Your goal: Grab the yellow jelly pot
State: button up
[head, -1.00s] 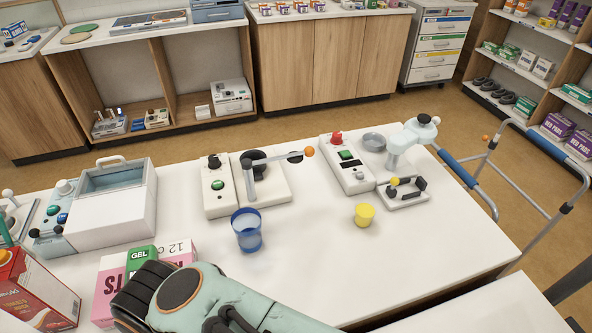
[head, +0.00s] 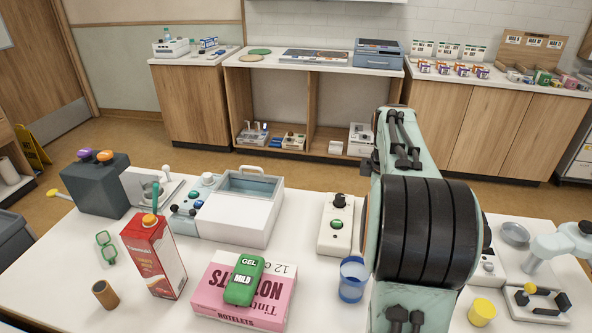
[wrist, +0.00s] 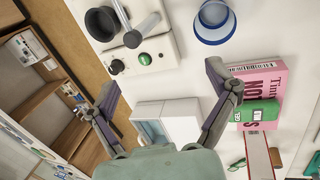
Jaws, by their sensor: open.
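The yellow jelly pot (head: 482,311) stands on the white table at the lower right of the head view, just right of my arm. It is not visible in the wrist view. My gripper (wrist: 165,85) shows in the wrist view with its two fingers spread and nothing between them. Below it there are the white lidded box, the table and the pink box. In the head view my arm hides the gripper.
A blue cup (head: 352,280) stands left of my arm. A pink box (head: 215,290) with a green gel pack (head: 245,281) on it, a red carton (head: 153,260) and a white box (head: 236,222) stand further left. White devices (head: 540,302) flank the pot's right side.

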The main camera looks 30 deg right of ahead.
jog(key=s+d+f+m+g, duration=0.1)
jog(key=s+d+f+m, duration=0.1)
jog(key=s+d+f, duration=0.55)
jog(key=m+g+y, duration=0.2)
jog(key=m+g, duration=0.1)
jog(key=m, duration=0.2)
send_near(486, 306)
jog(key=f, duration=0.3)
jog(key=s+f, duration=0.1)
jog(key=f, duration=0.2)
jog(key=shift+s+d, duration=0.15)
jog(key=shift+s, duration=0.05)
jog(key=f, duration=0.4)
jog(key=s+f, duration=0.1)
jog(key=f, duration=0.1)
jog(key=shift+f, duration=0.2)
jog(key=c, duration=1.3)
